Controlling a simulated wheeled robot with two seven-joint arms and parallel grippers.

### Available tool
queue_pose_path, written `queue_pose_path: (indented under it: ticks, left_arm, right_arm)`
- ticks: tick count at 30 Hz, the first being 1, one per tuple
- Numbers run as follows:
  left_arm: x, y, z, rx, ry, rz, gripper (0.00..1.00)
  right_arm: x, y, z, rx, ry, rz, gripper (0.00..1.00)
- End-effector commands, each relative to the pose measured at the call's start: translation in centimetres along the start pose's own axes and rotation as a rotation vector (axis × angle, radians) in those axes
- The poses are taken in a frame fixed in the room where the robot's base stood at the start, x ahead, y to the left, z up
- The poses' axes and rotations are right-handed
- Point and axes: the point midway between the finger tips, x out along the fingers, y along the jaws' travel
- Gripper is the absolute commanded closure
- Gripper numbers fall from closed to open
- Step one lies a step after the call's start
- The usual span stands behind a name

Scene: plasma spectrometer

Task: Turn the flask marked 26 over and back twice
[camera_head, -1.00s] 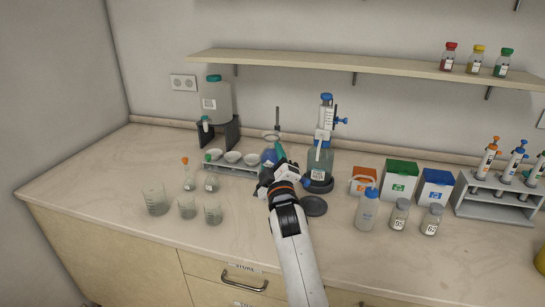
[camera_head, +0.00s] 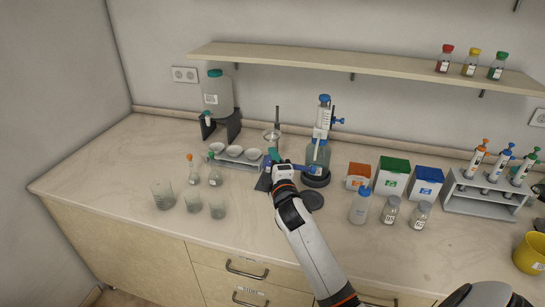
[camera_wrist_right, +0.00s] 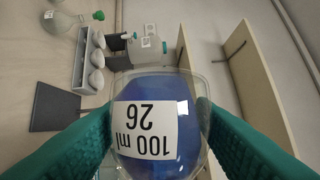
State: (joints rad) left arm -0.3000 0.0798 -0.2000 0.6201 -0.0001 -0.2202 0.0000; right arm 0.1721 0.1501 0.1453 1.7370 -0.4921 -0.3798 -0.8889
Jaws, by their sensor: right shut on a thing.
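The flask marked 26 (camera_wrist_right: 160,125) holds blue liquid and has a white label reading "100 ml 26", upside down in the right wrist view. My right gripper (camera_head: 275,158) is shut on it; its green fingers flank the glass in the wrist view. The flask is on its side above the counter, base to the left. In the head view the gripper hides most of it; blue shows left of the fingers, and a blue end (camera_head: 310,168) sticks out to the right. My left gripper is not in view.
A bottle with a dispenser (camera_head: 318,155) stands close right of the flask. A stand (camera_head: 277,115) with a dark base is behind it. A rack of white bowls (camera_head: 240,163), small flasks and beakers (camera_head: 163,195) are to the left. The front counter is mostly clear.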

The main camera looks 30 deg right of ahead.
Motion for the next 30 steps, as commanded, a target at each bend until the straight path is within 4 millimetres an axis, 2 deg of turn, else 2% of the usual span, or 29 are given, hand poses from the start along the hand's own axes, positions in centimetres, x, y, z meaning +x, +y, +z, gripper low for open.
queue_pose_path:
  ticks: [1, 6, 9, 16, 20, 23, 25, 30]
  left_arm:
    - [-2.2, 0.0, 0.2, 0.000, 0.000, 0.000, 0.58]
    - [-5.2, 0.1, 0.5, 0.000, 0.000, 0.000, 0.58]
    - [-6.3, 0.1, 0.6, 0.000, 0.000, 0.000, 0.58]
    - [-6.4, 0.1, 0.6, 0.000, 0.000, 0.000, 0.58]
    - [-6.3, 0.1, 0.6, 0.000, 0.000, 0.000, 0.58]
    - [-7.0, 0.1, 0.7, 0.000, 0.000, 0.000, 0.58]
    - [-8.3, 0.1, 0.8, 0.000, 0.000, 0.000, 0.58]
    - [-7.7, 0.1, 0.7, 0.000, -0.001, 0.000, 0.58]
  right_arm:
    - [0.1, -1.2, 0.1, -0.050, -0.001, 0.019, 0.77]
    - [0.1, -1.2, 0.1, -0.199, -0.001, 0.082, 0.77]
    - [0.1, -0.9, 0.1, -0.269, -0.001, 0.110, 0.77]
    - [0.0, -0.1, 0.0, -0.312, 0.000, 0.127, 0.77]
    - [0.0, -0.2, 0.0, -0.310, 0.000, 0.126, 0.77]
    - [0.1, -0.6, 0.1, -0.338, -0.001, 0.137, 0.77]
    - [0.1, -1.0, 0.1, -0.404, -0.001, 0.163, 0.77]
    - [0.1, -0.5, 0.0, -0.623, -0.001, 0.249, 0.77]
